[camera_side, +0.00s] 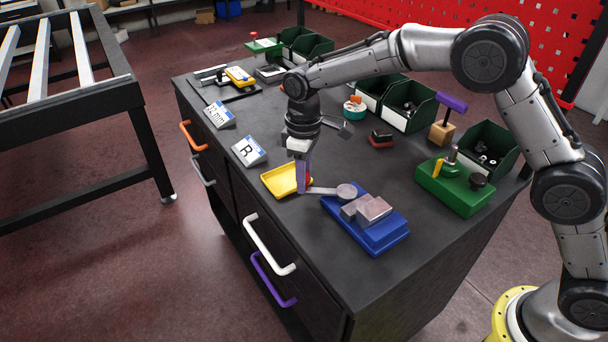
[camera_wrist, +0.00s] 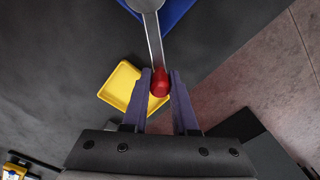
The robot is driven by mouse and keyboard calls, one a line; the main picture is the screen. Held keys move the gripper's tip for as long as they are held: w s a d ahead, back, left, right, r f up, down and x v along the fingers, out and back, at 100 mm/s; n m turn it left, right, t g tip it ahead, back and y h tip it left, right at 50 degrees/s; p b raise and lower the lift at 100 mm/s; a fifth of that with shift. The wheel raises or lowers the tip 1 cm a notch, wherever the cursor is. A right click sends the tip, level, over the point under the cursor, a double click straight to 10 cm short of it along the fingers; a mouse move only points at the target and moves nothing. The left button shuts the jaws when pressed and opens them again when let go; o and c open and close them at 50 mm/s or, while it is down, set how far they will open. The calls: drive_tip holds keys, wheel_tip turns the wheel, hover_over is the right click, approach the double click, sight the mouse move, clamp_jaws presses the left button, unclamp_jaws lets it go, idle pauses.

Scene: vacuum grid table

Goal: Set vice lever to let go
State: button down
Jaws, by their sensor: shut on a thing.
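The vice has a blue base (camera_side: 388,237) with grey metal jaws (camera_side: 367,209) on top, near the front of the dark table. Its lever (camera_side: 323,190) is a flat grey bar running left from a round hub (camera_side: 347,191). In the wrist view the lever (camera_wrist: 153,38) ends in a red knob (camera_wrist: 160,83). My gripper (camera_wrist: 162,92) has purple fingers on both sides of this knob and is shut on it. In the side view my gripper (camera_side: 304,188) points down at the lever's left end, and the fingers partly hide the knob.
A yellow tray (camera_side: 277,180) lies just behind and left of my gripper. A green fixture (camera_side: 452,192) stands right of the vice, and a small dark-and-red item (camera_side: 381,139) lies behind. The table's front edge is close to the vice. Green bins (camera_side: 408,107) line the back.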

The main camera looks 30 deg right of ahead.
drive_tip(key=s+a+n, duration=0.1)
drive_tip(key=s+n, duration=0.1)
drive_tip(key=n, duration=0.1)
drive_tip(key=shift+a+r, duration=0.1)
drive_tip(key=shift+a, duration=0.05)
drive_tip(key=s+n, duration=0.2)
drive_tip(key=shift+s+a+n, duration=0.2)
drive_tip(key=shift+a+n, duration=0.15)
drive_tip(key=shift+n, duration=0.05)
drive_tip(key=shift+s+n, duration=0.25)
drive_tip(key=shift+n, duration=0.15)
drive_tip(key=shift+s+a, duration=0.1)
drive_tip(key=shift+s, duration=0.5)
drive_tip(key=c, duration=0.7)
unclamp_jaws()
